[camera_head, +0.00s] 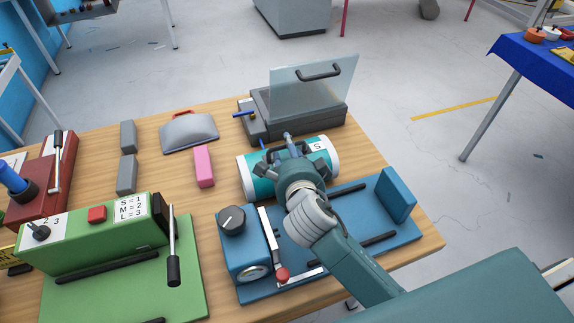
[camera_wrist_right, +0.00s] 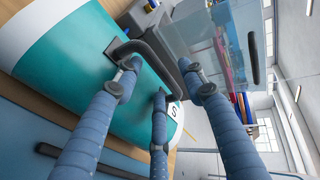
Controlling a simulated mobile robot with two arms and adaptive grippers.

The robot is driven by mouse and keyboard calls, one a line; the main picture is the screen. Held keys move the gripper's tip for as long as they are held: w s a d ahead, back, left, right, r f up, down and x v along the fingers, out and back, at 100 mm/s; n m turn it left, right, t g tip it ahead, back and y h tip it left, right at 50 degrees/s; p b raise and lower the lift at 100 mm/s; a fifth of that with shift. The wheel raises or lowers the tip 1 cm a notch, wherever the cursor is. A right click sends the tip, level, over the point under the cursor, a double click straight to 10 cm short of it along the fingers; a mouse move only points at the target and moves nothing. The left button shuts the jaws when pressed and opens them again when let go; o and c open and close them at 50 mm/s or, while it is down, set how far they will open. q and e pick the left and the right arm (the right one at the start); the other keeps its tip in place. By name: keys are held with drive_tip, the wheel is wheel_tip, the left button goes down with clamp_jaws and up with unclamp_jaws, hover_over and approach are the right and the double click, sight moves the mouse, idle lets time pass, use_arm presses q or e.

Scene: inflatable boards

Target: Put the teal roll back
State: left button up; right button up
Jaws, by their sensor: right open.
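The teal roll (camera_head: 262,187), with white ends and a tag marked S, lies on its side on the wooden table, between the blue device (camera_head: 395,195) and a grey box with a clear lid. My right gripper (camera_head: 288,158) is above the roll and hides its middle. In the right wrist view, the roll (camera_wrist_right: 85,50) has a dark handle (camera_wrist_right: 152,62), and the fingers of my open gripper (camera_wrist_right: 160,78) spread around that handle. I cannot tell whether they touch it. My left gripper is not in view.
The grey box (camera_head: 325,122) stands behind the roll, its clear lid (camera_head: 315,80) raised. A green device (camera_head: 90,245) and a red device (camera_head: 45,190) stand at left. A pink block (camera_head: 204,166), grey blocks (camera_head: 127,137) and a grey domed object (camera_head: 188,131) lie left of the roll.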

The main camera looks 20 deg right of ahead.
drive_tip(key=shift+s, duration=0.1)
drive_tip(key=shift+c, duration=0.5)
clamp_jaws()
drive_tip(key=shift+r, duration=0.15)
